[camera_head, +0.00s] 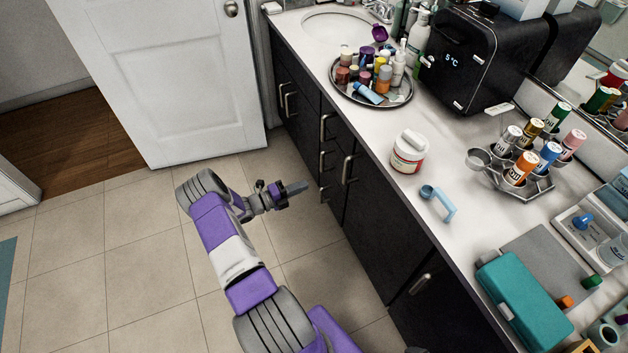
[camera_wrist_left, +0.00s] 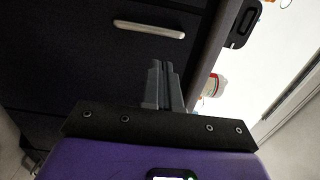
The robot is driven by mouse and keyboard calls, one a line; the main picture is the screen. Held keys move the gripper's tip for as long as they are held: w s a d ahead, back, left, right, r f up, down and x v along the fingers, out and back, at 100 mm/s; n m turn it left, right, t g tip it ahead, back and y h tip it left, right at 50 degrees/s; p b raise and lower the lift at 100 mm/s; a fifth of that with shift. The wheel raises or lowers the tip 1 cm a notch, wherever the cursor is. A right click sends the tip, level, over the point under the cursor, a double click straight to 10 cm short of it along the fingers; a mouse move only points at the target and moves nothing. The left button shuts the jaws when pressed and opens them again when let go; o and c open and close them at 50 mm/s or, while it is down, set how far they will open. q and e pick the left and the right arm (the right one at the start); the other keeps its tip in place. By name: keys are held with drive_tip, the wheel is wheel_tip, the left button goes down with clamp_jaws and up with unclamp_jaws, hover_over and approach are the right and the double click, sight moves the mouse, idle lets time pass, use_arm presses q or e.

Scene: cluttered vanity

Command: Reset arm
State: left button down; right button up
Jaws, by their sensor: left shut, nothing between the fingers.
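My left arm comes up from the bottom of the head view, purple and white. Its gripper (camera_head: 296,188) is shut and empty, held over the tiled floor in front of the dark cabinet. In the left wrist view the shut fingers (camera_wrist_left: 163,85) point toward the cabinet front (camera_wrist_left: 80,60), below a silver drawer handle (camera_wrist_left: 149,29). I cannot tell the exact gap to the cabinet. My right gripper is not in view.
The white counter (camera_head: 395,195) holds a round tray (camera_head: 337,88), a white jar (camera_head: 408,152), a blue scoop (camera_head: 438,203), a black mini fridge (camera_head: 478,60), a bottle rack (camera_head: 512,184) and a teal case (camera_head: 522,305). Cabinet handles (camera_head: 322,128) stick out. Open floor (camera_head: 130,240) lies left.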

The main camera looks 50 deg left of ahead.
use_arm(q)
drive_tip(key=shift+s+a, duration=0.1)
drive_tip(key=shift+s, duration=0.05)
drive_tip(key=d+f+m+g+h, duration=0.35)
drive_tip(key=d+m+g, duration=0.4)
drive_tip(key=d, duration=0.65)
drive_tip(key=d+f+m+g+h, duration=0.4)
drive_tip(key=d+m, duration=0.6)
drive_tip(key=d, duration=0.5)
drive_tip(key=s+d+r+m+g+y, duration=0.1)
drive_tip(key=s+d+m+y, duration=0.3)
drive_tip(key=m, duration=1.1)
drive_tip(key=s+d+m+g+y+p, duration=0.1)
drive_tip(key=s+d+m+g+y, duration=0.2)
drive_tip(key=s+d+m, duration=0.3)
drive_tip(key=shift+d+r+m+g+y, duration=0.55)
drive_tip(key=shift+d+m, duration=1.6)
drive_tip(key=shift+m, duration=2.8)
